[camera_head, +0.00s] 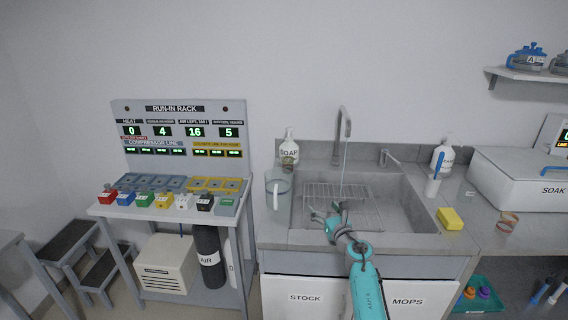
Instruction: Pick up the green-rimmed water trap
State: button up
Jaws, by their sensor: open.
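My gripper (325,213) is open and empty, above the front part of the sink (405,205). I cannot make out a water trap with a clearly green rim. A small jar-like thing (288,160) with a dull olive tint stands behind the clear jug, in front of the soap bottle; it is too small to identify. A small clear cup (507,222) with a reddish rim stands on the right counter, well apart from my gripper.
A clear jug (278,188) stands at the sink's left edge. Water runs from the tap (344,125) over a wire rack (345,200). A yellow sponge (450,219) and a white bottle (433,185) stand right of the sink. Several coloured blocks line the left bench (150,211).

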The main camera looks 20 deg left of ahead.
aim_at(288, 162)
jog(key=i+j, duration=0.9)
jog(key=j, duration=0.2)
